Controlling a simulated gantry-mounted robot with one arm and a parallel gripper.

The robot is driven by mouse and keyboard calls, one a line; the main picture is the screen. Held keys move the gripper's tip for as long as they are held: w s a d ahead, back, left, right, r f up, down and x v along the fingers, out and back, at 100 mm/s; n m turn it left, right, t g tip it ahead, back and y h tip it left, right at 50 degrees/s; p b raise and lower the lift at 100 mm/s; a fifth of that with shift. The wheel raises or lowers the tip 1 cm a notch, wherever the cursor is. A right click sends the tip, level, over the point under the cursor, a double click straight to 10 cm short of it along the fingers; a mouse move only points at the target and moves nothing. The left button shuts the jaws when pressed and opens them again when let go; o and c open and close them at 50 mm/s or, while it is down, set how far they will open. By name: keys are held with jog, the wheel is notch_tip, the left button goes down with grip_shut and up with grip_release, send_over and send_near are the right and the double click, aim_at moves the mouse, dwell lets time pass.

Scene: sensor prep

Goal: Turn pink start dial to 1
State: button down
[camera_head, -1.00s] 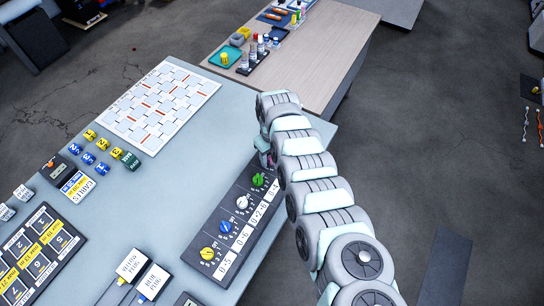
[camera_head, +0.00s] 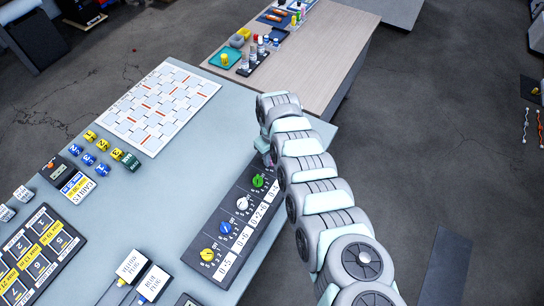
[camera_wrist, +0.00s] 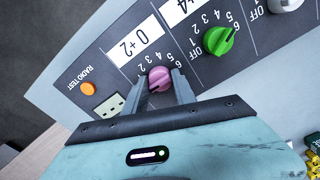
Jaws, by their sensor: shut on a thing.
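The pink dial (camera_wrist: 159,78) shows in the wrist view on a dark panel (camera_wrist: 115,72), with printed numbers around it and a white label reading "0+2" above it. My gripper (camera_wrist: 162,88) has its two fingers on either side of the pink dial, shut on it. The dial's exact setting is hard to read because the fingers cover part of its scale. In the head view my arm hides the pink dial, at the far end of the dial panel (camera_head: 205,238).
A green dial (camera_wrist: 219,40) sits beside the pink one, with a white dial (camera_head: 243,204), a blue dial (camera_head: 226,228) and a yellow dial (camera_head: 207,255) further along. An orange button (camera_wrist: 87,88) lies on the other side. Several small cubes and a white grid board (camera_head: 160,105) are left of the panel.

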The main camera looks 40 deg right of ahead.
jog(key=shift+m+p, duration=0.3)
jog(key=shift+a+r+m+p, duration=0.1)
jog(key=shift+m+p, duration=0.45)
jog(key=shift+m, duration=2.05)
jog(key=c, duration=1)
grip_release()
notch_tip(320, 180, up, 11)
jog(key=shift+f, duration=0.2)
